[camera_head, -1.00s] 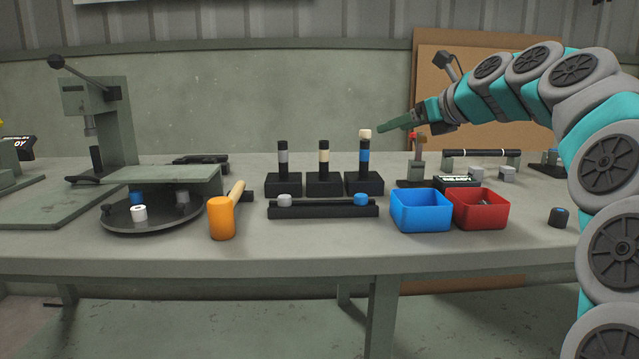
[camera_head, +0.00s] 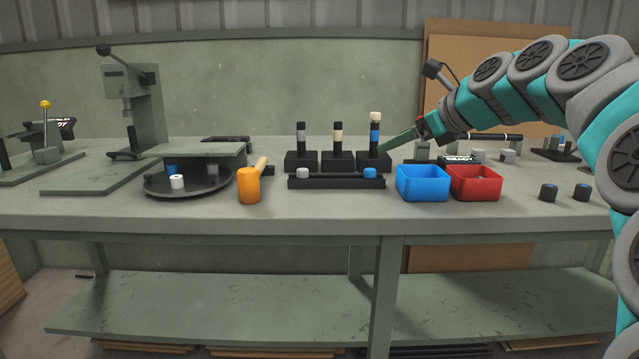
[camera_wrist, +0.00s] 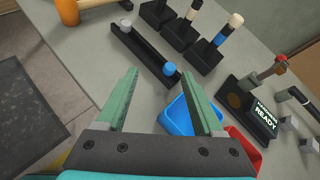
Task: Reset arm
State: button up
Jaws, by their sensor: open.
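My gripper (camera_head: 388,147) is at the end of my teal and grey arm, which reaches in from the right in the head view. Its green fingers point left, beside the rightmost peg of the black stands in the picture. In the wrist view my gripper (camera_wrist: 165,98) has its two fingers spread apart with nothing between them. The blue bin (camera_wrist: 178,118) lies just beyond and beside the right finger there, seen from above. In the head view the blue bin (camera_head: 422,184) and the red bin (camera_head: 474,183) stand on the bench below the gripper.
Three black peg stands (camera_head: 337,162) with coloured rings stand behind a black rail (camera_head: 336,183). An orange mallet (camera_head: 249,186), a round tray (camera_head: 218,187) and a green press (camera_head: 140,105) are to the left. Black cylinders (camera_head: 548,193) lie right. The bench front (camera_head: 330,207) is mostly clear.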

jog(key=s+a+f+n+g+h, duration=0.1)
jog(key=s+a+f+n+g, duration=0.25)
jog(key=s+f+n, duration=0.45)
jog(key=s+a+f+n+g+h, duration=0.25)
jog(key=s+a+f+n, duration=0.2)
jog(key=s+f, duration=0.6)
jog(key=s+d+f+n+g+h, duration=0.1)
jog(key=s+d+f+n+g, duration=0.2)
jog(key=s+f+n, duration=0.4)
jog(key=s+d+f+n+g+h, duration=0.2)
jog(key=s+d+f+n, duration=0.2)
jog(key=s, duration=1.4)
notch_tip(320, 180, down, 7)
jog(key=n, duration=0.3)
jog(key=shift+s+d+g, duration=0.25)
jog(key=shift+g, duration=0.15)
